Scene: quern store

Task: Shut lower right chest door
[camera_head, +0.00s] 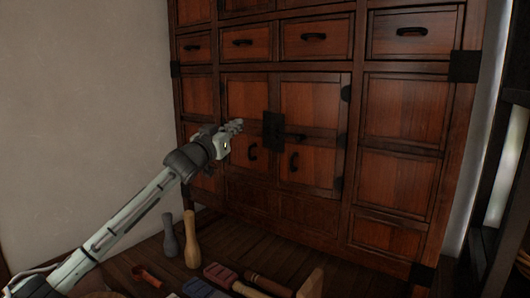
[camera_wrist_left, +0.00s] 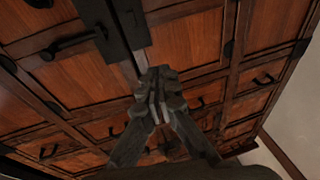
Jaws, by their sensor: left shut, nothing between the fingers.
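The wooden chest (camera_head: 402,110) has a pair of panelled doors in its lower middle. The right door (camera_head: 312,105) has dark hinges on its right side and a black handle (camera_head: 294,161). It looks nearly level with the left door (camera_head: 245,100); I cannot tell whether a small gap remains. A dark latch plate (camera_head: 272,130) with a bar sits where the doors meet. My left gripper (camera_head: 236,126) is shut and empty in front of the left door. In the left wrist view the gripper (camera_wrist_left: 158,95) points at the seam beside the latch plate (camera_wrist_left: 126,28). My right gripper is out of view.
A grey pestle (camera_head: 170,238) and a wooden pestle (camera_head: 191,242) stand below my left arm. A red scoop (camera_head: 147,276), coloured blocks (camera_head: 220,275) and wooden rods (camera_head: 268,285) lie near the bottom. A pale wall (camera_head: 80,100) is on the left.

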